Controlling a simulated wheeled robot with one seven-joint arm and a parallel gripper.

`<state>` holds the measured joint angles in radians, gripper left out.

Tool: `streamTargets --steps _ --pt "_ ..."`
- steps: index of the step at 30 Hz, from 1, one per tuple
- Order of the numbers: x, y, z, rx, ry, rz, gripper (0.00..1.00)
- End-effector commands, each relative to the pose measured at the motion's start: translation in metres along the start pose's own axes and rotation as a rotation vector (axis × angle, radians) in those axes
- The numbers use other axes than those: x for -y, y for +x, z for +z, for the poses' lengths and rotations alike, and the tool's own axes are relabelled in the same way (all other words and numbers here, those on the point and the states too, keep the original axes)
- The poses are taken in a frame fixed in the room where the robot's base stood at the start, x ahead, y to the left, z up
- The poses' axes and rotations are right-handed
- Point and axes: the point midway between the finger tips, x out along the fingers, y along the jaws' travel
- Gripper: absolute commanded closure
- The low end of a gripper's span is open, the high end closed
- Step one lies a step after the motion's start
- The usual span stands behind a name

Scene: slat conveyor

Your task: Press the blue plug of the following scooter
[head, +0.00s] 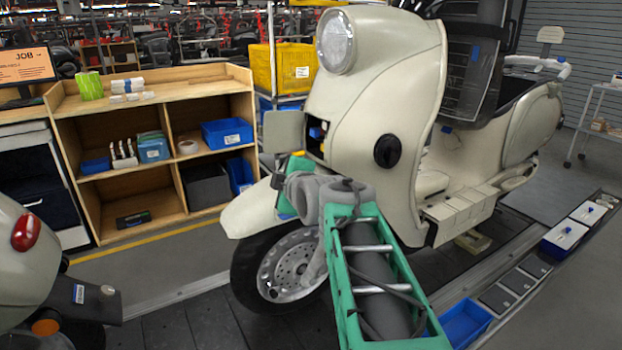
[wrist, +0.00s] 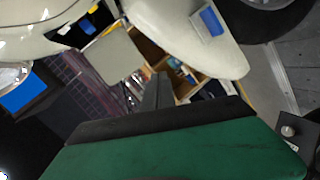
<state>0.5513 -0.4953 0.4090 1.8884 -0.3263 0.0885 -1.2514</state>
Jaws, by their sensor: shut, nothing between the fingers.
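The cream scooter (head: 385,70) stands on the conveyor, with a grey flap (head: 283,132) sticking out beside a dark opening in its front. A small blue piece, probably the blue plug (head: 316,132), shows inside the opening. The wrist view shows the opening at upper left, with a blue piece (wrist: 87,27) and a yellow one inside, and the flap (wrist: 115,54) beside it. My gripper (wrist: 160,78) is shut and empty, below and right of the flap in the wrist view, apart from the plug. In the head view my arm hides its fingertips.
Blue tape (wrist: 208,21) marks the scooter's front fender. Another scooter's rear (head: 25,250) is at lower left. A wooden shelf (head: 150,150) with bins stands behind the conveyor. A blue tray (head: 465,323) and dark plates lie along the conveyor's right edge.

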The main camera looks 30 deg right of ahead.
Motion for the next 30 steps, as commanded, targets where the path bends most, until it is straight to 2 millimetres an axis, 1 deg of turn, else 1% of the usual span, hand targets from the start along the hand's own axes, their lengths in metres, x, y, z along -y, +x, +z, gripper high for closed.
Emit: streamTargets --steps 1,3,6,9,16,19,23,30 --pt "-0.004 0.012 0.029 0.003 -0.103 0.098 1.0" --pt "-0.033 0.013 0.046 0.01 -0.239 0.212 1.0" --pt "-0.058 0.009 0.058 0.026 -0.352 0.303 1.0" --pt "-0.069 0.006 0.058 0.031 -0.384 0.327 1.0" --pt "-0.07 0.006 0.056 0.03 -0.381 0.323 1.0" --pt "-0.07 0.012 0.056 0.029 -0.38 0.321 1.0" --pt "-0.076 0.03 0.055 0.028 -0.379 0.319 1.0" --pt "-0.091 0.081 0.054 0.028 -0.378 0.318 1.0"
